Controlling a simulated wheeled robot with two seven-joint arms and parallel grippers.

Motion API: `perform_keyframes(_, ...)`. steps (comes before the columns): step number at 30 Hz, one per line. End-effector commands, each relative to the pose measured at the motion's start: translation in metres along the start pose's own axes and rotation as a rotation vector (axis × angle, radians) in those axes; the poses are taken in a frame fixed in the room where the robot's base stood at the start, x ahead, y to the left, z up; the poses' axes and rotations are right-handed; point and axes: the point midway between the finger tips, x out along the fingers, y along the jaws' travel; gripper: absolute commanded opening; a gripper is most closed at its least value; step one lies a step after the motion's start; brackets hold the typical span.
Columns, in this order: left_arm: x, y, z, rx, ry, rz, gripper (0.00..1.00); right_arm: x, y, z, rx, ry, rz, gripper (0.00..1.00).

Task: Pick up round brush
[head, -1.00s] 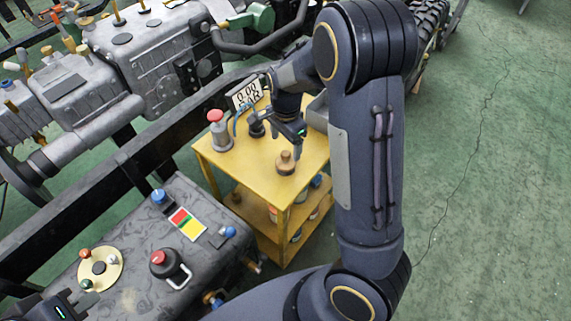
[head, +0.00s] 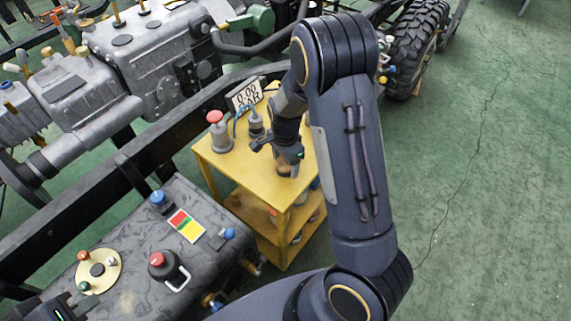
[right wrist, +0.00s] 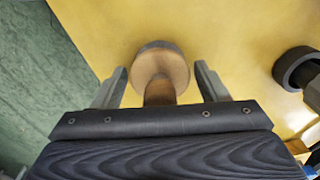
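The round brush (right wrist: 160,70), with a brown wooden round top and handle and a dark rim, stands on the yellow cart top. In the head view only a small part of the brush (head: 284,171) shows below my right gripper (head: 286,156). In the right wrist view my right gripper (right wrist: 161,68) is open, one finger on either side of the brush with gaps between. Only a bit of my left gripper (head: 58,309) shows at the bottom left corner; its fingers cannot be made out.
The yellow cart (head: 212,160) also carries a red-topped device (head: 219,132), a gauge display (head: 246,95) and a dark-ringed cylinder (right wrist: 296,68). A grey tank (head: 130,245) with knobs lies in front. The green floor at right is clear.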

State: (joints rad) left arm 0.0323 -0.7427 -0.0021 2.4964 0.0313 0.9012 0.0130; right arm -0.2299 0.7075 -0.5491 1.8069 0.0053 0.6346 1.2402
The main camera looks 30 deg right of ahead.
Motion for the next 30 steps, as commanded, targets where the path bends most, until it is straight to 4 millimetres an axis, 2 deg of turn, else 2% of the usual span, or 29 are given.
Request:
perform_keyframes(1, 0.000, 0.000, 0.000, 0.000, 0.000, 0.000, 0.00, 0.000, 0.000, 0.000, 0.000, 0.000, 0.000, 0.61)
perform_keyframes(9, 0.000, 0.000, 0.000, 0.000, 0.000, 0.000, 0.00, 0.000, 0.000, 0.000, 0.000, 0.000, 0.000, 0.27)
perform_keyframes(16, 0.000, 0.000, 0.000, 0.000, 0.000, 0.000, 0.00, -0.002, 0.000, 0.000, 0.000, 0.000, -0.001, 0.27)
perform_keyframes(20, -0.001, 0.000, 0.000, 0.000, 0.000, 0.000, 0.00, -0.009, -0.001, 0.000, 0.000, 0.001, -0.003, 0.27)
perform_keyframes(25, -0.002, 0.001, -0.001, 0.000, 0.000, 0.000, 0.00, -0.035, -0.001, 0.000, -0.001, 0.000, -0.006, 0.27)
perform_keyframes(30, -0.007, 0.003, -0.004, 0.000, 0.000, 0.000, 0.00, -0.071, 0.022, 0.021, -0.006, -0.002, -0.007, 0.27)
